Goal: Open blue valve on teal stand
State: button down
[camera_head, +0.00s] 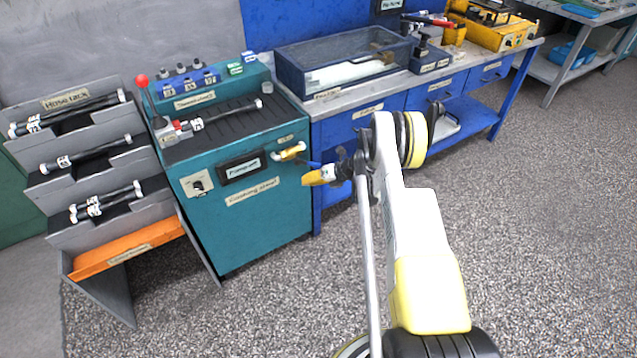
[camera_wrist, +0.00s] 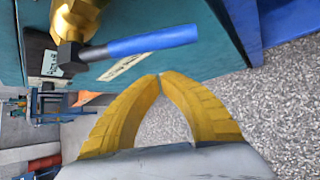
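The teal stand (camera_head: 245,220) is left of centre in the head view. Its brass valve (camera_head: 291,152) sticks out from the upper right of its front. The wrist view shows the brass body (camera_wrist: 75,22) large at top left, with the blue handle (camera_wrist: 150,41) reaching right from a dark nut. In the head view the handle (camera_head: 314,164) is small and partly hidden by my gripper. My gripper (camera_wrist: 160,77) has its yellow fingertips together, with nothing between them. The tips are below the blue handle in the wrist picture; a gap shows. My gripper (camera_head: 318,176) is just right of the stand's front.
A grey hose rack (camera_head: 100,240) with an orange tray (camera_head: 125,248) stands left of the stand. A blue workbench (camera_head: 377,128) stands to its right, with a clear tank (camera_head: 345,60) on top. A red-knobbed lever (camera_head: 142,82) rises from the stand's top. The speckled floor in front is clear.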

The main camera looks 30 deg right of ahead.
aim_at(317, 165)
jog(key=shift+w+d+r+b, duration=0.25)
jog(key=shift+d+r, duration=0.35)
jog(key=shift+r, duration=0.25)
jog(key=shift+w+d+r+b, duration=0.1)
jog(key=shift+d+r+b, duration=0.15)
jog(key=shift+d+r, duration=0.5)
jog(key=shift+a+r, duration=0.15)
jog(key=shift+r+n+h+p, duration=0.15)
jog(key=shift+n+h+p, duration=0.2)
jog(key=shift+h, duration=0.35)
jog(key=shift+d, duration=0.2)
jog(key=shift+d+r+n+h, duration=0.25)
jog(key=shift+d+r+h, duration=0.25)
jog(key=shift+d+r, duration=0.35)
jog(key=shift+w+d+r, duration=0.1)
jog(key=shift+d+r, duration=0.05)
jog(key=shift+r, duration=0.9)
